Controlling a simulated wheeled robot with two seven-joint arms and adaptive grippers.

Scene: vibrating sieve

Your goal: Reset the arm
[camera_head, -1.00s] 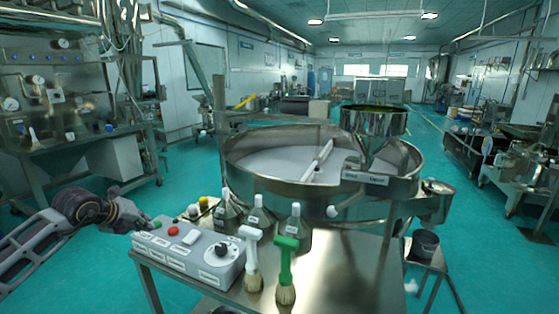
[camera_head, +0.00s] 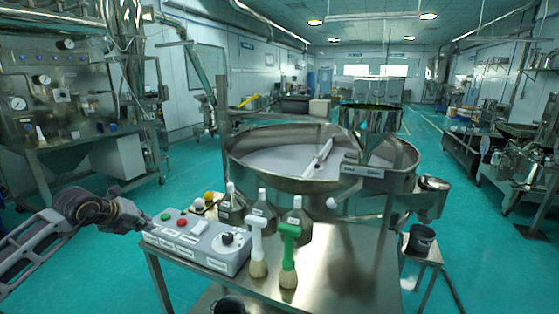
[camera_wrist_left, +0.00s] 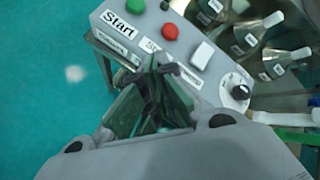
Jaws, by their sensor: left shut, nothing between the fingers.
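My left gripper (camera_head: 145,222) comes in from the left and is shut and empty. Its tip is close to the left end of the grey control box (camera_head: 215,258); I cannot tell in the head view whether it touches. In the left wrist view my left gripper (camera_wrist_left: 158,88) points at the box, near the green Start button (camera_wrist_left: 135,6) and the red button (camera_wrist_left: 170,31). The green button (camera_head: 165,216) and red button (camera_head: 182,222) also show in the head view. A white switch and a black knob (camera_wrist_left: 240,92) sit further right. My right gripper is not in view.
The control box stands on a steel table (camera_head: 330,270) with a white brush (camera_head: 257,250), a green brush (camera_head: 289,255) and several bottles. The large round sieve (camera_head: 320,165) stands behind them. Open green floor (camera_head: 90,270) lies left of the table.

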